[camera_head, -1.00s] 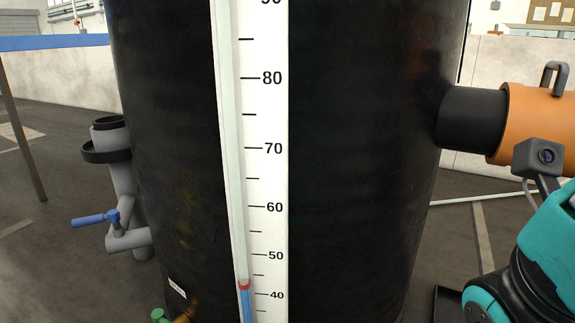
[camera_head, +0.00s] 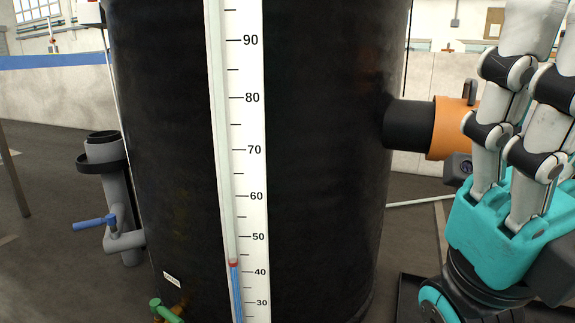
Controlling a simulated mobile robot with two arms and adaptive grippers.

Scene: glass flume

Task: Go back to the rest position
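My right gripper (camera_head: 545,50) is at the right side of the head view, with a teal body and pale jointed fingers with black bands pointing up. The visible fingers are extended and apart, with nothing seen between them. Some of the hand is cut off by the right edge. It is in front of and to the right of a big black cylinder (camera_head: 320,180), overlapping an orange pipe collar (camera_head: 450,125) in the picture. My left gripper is not in view.
A white scale (camera_head: 252,180) and clear tube run up the cylinder; blue liquid (camera_head: 236,290) stands a little above 40. A grey pipe with a blue-handled valve (camera_head: 95,222) is at left, and a green-handled tap (camera_head: 165,310) at the bottom. A pale wall stands behind.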

